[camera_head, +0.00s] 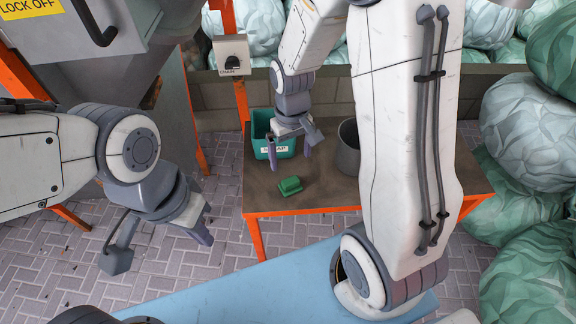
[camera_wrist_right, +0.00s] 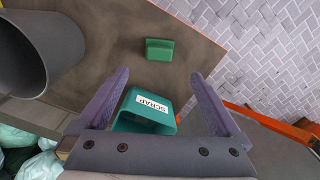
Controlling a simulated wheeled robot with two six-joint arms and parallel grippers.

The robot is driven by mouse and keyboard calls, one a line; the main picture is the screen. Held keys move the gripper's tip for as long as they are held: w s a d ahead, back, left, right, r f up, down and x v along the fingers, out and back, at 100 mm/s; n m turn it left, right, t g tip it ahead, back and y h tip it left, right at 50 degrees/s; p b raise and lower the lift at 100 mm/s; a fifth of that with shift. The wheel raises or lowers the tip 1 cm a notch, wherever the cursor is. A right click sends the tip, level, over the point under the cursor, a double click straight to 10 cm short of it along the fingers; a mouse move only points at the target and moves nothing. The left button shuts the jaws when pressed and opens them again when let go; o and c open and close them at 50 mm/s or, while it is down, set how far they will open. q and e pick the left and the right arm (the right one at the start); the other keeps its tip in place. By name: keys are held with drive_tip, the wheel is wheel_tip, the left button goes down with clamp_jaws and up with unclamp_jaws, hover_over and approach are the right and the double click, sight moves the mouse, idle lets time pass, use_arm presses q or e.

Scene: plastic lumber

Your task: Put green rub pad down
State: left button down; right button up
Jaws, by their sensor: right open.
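The green rub pad (camera_head: 290,186) lies on the brown top of the orange-framed table, near its front edge. It also shows in the right wrist view (camera_wrist_right: 159,50), beyond the fingertips and apart from them. My right gripper (camera_head: 295,160) is open and empty above the table, between the pad and the teal scrap bin. It also shows in the right wrist view (camera_wrist_right: 160,90). My left gripper (camera_head: 160,255) is open and empty at the lower left, over the paved floor and away from the table.
The teal bin (camera_head: 262,135) labelled SCRAP stands at the table's back left. A grey cylinder (camera_head: 347,148) stands right of the pad, partly behind my right arm. The table top (camera_head: 330,192) is clear around the pad. Wrapped green and white bales (camera_head: 530,125) stand at right.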

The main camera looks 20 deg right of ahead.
drive_tip(key=s+a+r+n, duration=0.2)
drive_tip(key=s+a+r, duration=0.1)
drive_tip(key=s, duration=0.3)
drive_tip(key=s+a+r+n, duration=0.2)
drive_tip(key=s+a+r, duration=0.2)
drive_tip(key=s+a, duration=0.1)
drive_tip(key=s+a+r+n+y, duration=0.1)
drive_tip(key=s+a+r+n, duration=0.1)
drive_tip(key=s, duration=0.5)
drive_tip(key=shift+a+r, duration=0.75)
drive_tip(key=shift+a, duration=0.4)
